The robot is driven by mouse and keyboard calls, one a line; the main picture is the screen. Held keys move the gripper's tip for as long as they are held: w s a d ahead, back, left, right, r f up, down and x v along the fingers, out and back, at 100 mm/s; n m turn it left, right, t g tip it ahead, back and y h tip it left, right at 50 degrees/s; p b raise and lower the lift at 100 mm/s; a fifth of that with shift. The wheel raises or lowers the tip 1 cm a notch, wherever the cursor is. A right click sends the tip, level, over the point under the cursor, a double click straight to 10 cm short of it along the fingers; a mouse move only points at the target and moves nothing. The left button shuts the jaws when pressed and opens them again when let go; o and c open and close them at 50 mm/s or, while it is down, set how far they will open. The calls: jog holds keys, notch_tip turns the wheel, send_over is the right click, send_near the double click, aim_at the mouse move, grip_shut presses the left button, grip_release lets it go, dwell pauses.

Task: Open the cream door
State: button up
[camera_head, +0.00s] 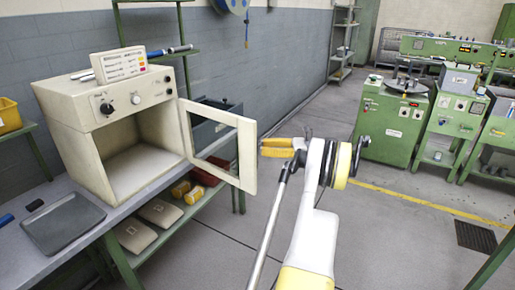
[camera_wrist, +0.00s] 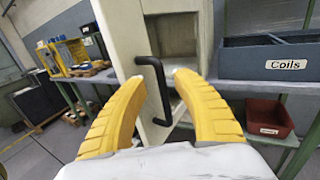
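The cream door (camera_head: 247,155) with its window stands well open, swung out from the right side of the cream oven (camera_head: 122,112). The oven's chamber is exposed. In the wrist view the cream door (camera_wrist: 122,30) shows edge and face close ahead, with a black bar handle (camera_wrist: 158,88) on it. My gripper (camera_head: 264,147) is just right of the door's free edge. In the wrist view its two yellow fingers (camera_wrist: 160,78) are spread apart, with the handle showing between their tips. I see no finger pressing on it. The handle is hidden in the head view.
A grey tray (camera_head: 64,222) lies on the bench left of the oven's front. A sign box (camera_head: 120,63) stands on the oven. A lower shelf holds cushions (camera_head: 160,212). A blue-grey Coils bin (camera_wrist: 285,58) and a red bin (camera_wrist: 268,118) sit behind the door.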

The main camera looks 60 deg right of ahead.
jog(key=v, duration=0.8)
jog(key=shift+s, duration=0.35)
jog(key=shift+d, duration=0.15)
